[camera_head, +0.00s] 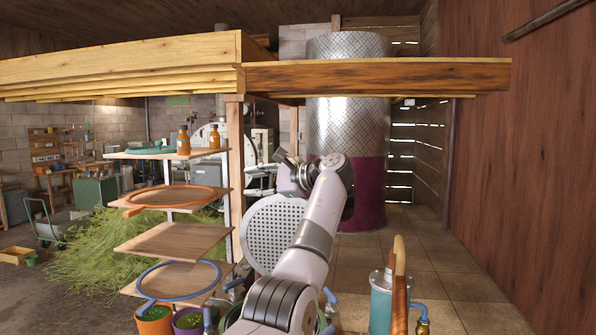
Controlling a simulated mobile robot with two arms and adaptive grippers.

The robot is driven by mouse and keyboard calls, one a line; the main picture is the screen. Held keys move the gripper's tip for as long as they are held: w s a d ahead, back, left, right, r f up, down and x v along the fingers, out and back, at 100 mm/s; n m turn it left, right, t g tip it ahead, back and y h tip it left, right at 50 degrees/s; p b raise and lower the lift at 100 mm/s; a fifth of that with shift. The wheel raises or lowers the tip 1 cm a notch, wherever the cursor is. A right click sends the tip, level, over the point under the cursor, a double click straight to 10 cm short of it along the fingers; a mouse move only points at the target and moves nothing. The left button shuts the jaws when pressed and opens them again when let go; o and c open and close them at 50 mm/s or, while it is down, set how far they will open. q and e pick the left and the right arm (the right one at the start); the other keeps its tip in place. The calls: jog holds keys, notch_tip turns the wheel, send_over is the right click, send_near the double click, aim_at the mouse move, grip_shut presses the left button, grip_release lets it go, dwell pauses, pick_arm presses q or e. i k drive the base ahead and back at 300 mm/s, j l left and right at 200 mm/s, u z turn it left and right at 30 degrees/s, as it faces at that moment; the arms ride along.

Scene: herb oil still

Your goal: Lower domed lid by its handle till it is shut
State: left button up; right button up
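My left gripper (285,158) is at the end of the pale arm that rises through the middle of the head view. It is small and seen at an angle, so I cannot tell whether its fingers are open or shut. A round grey plate with many holes (268,232) stands tilted just below the gripper and left of my arm, which covers its right edge. I cannot make out for certain which thing is the domed lid, and no lid handle shows clearly. My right gripper is not in view.
A wooden rack (160,241) with orange and blue hoops and amber bottles (183,141) stands at left. A teal canister (381,302) is at lower right. A tall metal-and-maroon column (347,100) stands behind. Wooden beams (375,76) cross above.

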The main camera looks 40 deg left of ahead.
aim_at(267, 228)
jog(key=i, duration=1.05)
